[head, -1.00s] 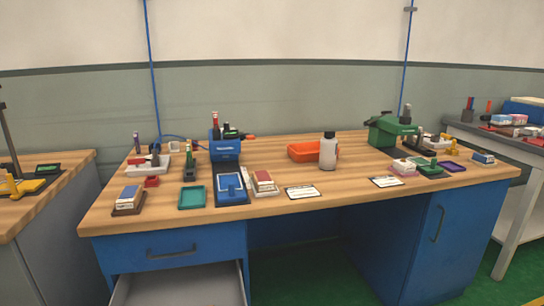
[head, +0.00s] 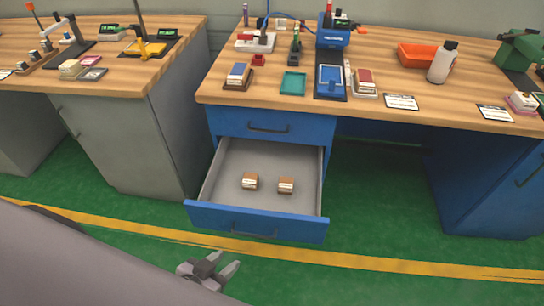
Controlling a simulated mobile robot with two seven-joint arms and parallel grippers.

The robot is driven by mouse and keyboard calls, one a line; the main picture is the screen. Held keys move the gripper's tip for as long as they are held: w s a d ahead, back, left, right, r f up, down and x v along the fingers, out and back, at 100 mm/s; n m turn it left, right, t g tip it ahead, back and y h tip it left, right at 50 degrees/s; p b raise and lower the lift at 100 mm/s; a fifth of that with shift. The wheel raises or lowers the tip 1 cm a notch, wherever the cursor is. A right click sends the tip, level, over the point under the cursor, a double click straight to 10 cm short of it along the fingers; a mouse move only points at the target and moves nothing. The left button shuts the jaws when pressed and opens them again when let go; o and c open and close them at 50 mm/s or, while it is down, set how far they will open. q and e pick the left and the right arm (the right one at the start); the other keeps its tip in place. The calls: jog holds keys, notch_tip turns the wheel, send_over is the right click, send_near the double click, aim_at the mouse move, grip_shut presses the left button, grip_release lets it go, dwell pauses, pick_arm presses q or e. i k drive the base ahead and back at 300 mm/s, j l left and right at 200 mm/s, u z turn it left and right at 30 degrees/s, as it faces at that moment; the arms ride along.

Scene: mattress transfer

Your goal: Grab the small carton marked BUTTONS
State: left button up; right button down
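Two small brown cartons with pale labels lie inside the open drawer (head: 220,175) of the blue desk: a left carton (head: 250,181) and a right carton (head: 286,185). They stand apart on the grey drawer floor. The print on both labels is too small to read, so I cannot tell which is marked BUTTONS. My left gripper (head: 226,264) is at the bottom of the head view, in front of the drawer and apart from it. Its fingers are spread and nothing is between them. My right gripper is out of view.
The blue drawer front (head: 255,222) sticks out over the green floor. The wooden desktop (head: 370,118) above holds trays, card stacks, a white bottle (head: 442,62) and an orange bin (head: 416,54). A grey cabinet (head: 140,135) stands to the left.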

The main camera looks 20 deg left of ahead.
aim_at(250, 181)
jog(key=u, duration=0.75)
jog(key=i+l+u, duration=0.1)
jog(key=i+l, duration=0.25)
jog(key=l, duration=0.1)
